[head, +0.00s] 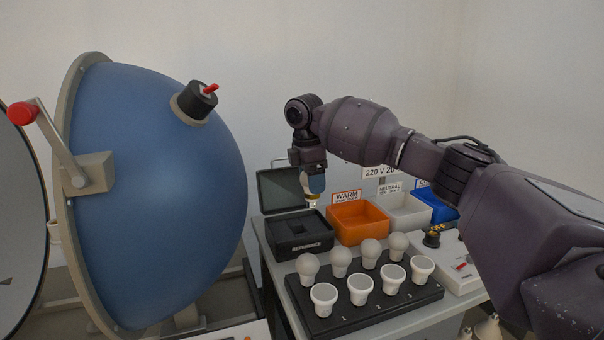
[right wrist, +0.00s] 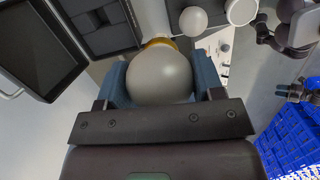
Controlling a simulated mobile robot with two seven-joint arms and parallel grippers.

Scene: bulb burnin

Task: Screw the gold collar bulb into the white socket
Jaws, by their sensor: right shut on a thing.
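My right gripper (head: 313,178) is shut on the gold collar bulb and holds it in the air above the black reference case. In the right wrist view the bulb's pale round globe (right wrist: 160,75) sits between the two blue fingers, and its gold collar (right wrist: 157,43) points away from the camera. In the head view the bulb is small and mostly covered by the fingers. I cannot pick out the white socket with certainty. A small pale fitting (head: 54,232) shows at the sphere's open left side, partly cut off. My left gripper is not in view.
The open reference case (head: 289,246) stands below the bulb. A black rack (head: 375,312) holds several white bulbs. Orange (head: 345,234), white and blue bins stand behind it. A large blue sphere (head: 165,170) with a red-handled latch fills the left. Blue crates (right wrist: 290,135) show at lower right in the wrist view.

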